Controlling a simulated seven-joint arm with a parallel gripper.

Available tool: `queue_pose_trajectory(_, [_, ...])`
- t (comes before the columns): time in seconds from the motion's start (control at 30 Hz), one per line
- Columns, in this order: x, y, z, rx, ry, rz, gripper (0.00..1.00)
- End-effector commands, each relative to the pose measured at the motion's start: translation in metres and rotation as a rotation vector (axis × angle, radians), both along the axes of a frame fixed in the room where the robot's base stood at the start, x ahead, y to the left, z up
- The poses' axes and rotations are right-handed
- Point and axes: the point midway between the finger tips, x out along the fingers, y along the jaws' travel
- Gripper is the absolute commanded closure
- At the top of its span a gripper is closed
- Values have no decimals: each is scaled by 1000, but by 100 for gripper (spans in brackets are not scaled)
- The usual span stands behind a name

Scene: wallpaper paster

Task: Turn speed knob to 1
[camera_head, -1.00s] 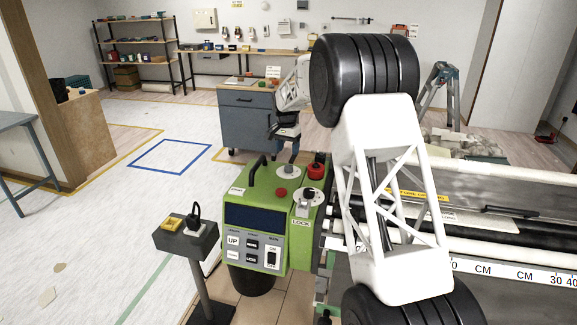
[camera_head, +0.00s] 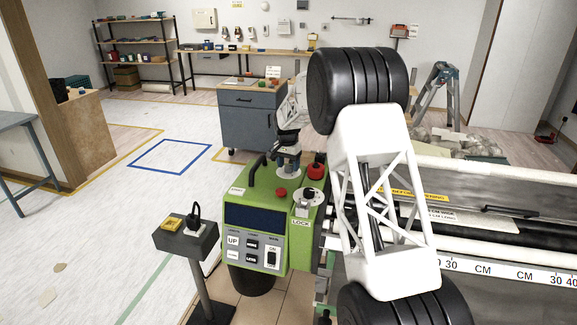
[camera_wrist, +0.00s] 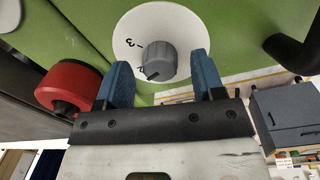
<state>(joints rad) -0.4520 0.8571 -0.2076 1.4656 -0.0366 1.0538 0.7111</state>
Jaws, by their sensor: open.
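The speed knob (camera_wrist: 155,53) is a grey ribbed knob on a white round dial (camera_wrist: 131,28) on the green control box (camera_head: 240,182). A "3" and other partly hidden marks show on the dial. The knob's pointer faces the lower left in the wrist view. My gripper (camera_wrist: 161,62) is open, its blue fingers on either side of the knob. In the head view my gripper (camera_head: 288,160) is over the dial and hides the knob; only the dial's rim (camera_head: 287,181) shows.
A large red button (camera_head: 316,172) stands right of the dial; it also shows left of my fingers in the wrist view (camera_wrist: 68,86).

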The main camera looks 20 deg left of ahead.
Motion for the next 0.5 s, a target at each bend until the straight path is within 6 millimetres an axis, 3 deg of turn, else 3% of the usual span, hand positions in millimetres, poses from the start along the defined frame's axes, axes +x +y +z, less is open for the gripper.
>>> queue_pose_trajectory(0.37, [0,0,-4,0,0,0,38])
queue_pose_trajectory(0.5, [0,0,-4,0,0,0,56])
